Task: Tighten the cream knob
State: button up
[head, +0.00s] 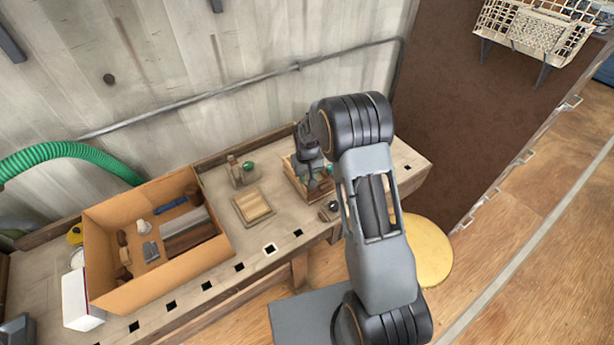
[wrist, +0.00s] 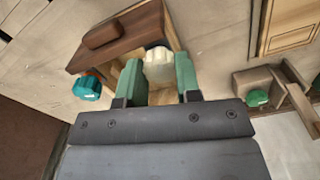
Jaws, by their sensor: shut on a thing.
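The cream knob (wrist: 158,67) is a ribbed, rounded knob on a wooden fixture (wrist: 115,45), seen in the wrist view. My gripper (wrist: 160,78) has its green-padded fingers on either side of the knob and is shut on it. A teal knob (wrist: 87,88) sits on the left side of the same fixture, apart from the fingers. In the head view my gripper (head: 312,178) points down at the fixture (head: 298,181) near the bench's right end. The cream knob is hidden there by my arm.
A wooden stand with a green knob (wrist: 257,98) is to the right in the wrist view. In the head view a flat wooden block (head: 252,206) lies on the bench (head: 218,185), left of the fixture. A large cardboard box (head: 110,212) of loose items stands farther left.

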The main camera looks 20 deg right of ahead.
jog(key=m+b, duration=0.2)
jog(key=m, duration=0.2)
jog(key=shift+f+b, duration=0.1)
jog(key=shift+b, duration=0.2)
jog(key=m+b, duration=0.2)
jog(key=m, duration=0.2)
jog(key=shift+d+m, duration=0.1)
jog(key=shift+m, duration=0.2)
jog(key=m+b, duration=0.1)
jog(key=m, duration=0.3)
jog(key=shift+m+b, duration=0.45)
jog(key=shift+m, duration=1.35)
jog(key=shift+r, duration=0.2)
jog(key=o, duration=0.9)
